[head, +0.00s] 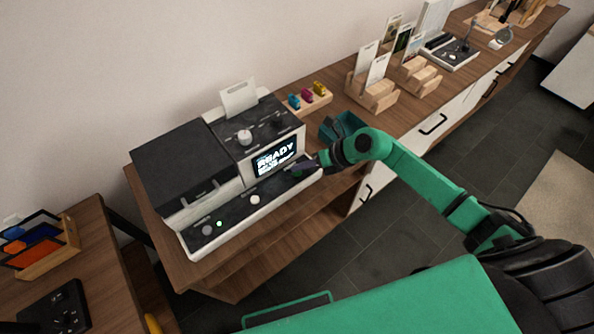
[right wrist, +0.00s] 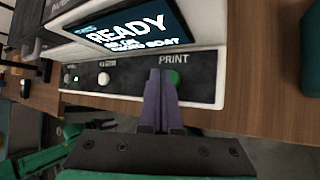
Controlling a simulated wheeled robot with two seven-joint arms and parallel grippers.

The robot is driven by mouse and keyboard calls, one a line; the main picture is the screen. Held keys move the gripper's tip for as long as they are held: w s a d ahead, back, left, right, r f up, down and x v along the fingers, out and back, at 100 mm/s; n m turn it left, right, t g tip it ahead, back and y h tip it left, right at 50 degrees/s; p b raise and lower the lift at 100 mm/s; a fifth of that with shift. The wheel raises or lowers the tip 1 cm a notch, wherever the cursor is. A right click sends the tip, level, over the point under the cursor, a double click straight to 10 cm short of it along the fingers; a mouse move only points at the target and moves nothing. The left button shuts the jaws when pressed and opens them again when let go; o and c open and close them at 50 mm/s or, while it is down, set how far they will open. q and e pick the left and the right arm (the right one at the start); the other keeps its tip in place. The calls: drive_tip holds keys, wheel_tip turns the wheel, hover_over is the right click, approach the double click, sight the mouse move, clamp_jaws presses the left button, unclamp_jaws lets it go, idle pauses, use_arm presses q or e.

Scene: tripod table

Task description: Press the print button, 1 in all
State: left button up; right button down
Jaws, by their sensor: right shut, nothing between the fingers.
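The printing machine (head: 168,165) is a black and white box on a wooden cabinet, with a screen (head: 276,157) that reads READY. In the right wrist view the screen (right wrist: 130,25) stands above a dark control strip. The green print button (right wrist: 174,77) sits under the word PRINT, at the right end of the strip. My right gripper (right wrist: 160,80) is shut and empty, its fingertips over the strip just left of the button and partly overlapping its edge. I cannot tell whether they touch it. In the head view the right gripper (head: 306,165) is at the strip's right end. My left gripper is not in view.
A teal box (head: 341,126) stands right of the machine, close to my right wrist. Wooden card holders (head: 372,92) and a small rack of coloured pieces (head: 308,97) stand farther along the cabinet top. Another table with coloured panels (head: 38,248) is at the left.

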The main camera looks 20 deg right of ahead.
sight(301, 173)
drive_tip(key=shift+f+b, duration=0.4)
drive_tip(key=shift+f, duration=0.1)
idle(0.6)
drive_tip(key=shift+r+p, duration=0.75)
drive_tip(key=shift+r, duration=0.15)
wheel_tip(301, 173, up, 5)
drive_tip(key=p, duration=0.4)
drive_tip(key=shift+r, duration=0.1)
idle(0.3)
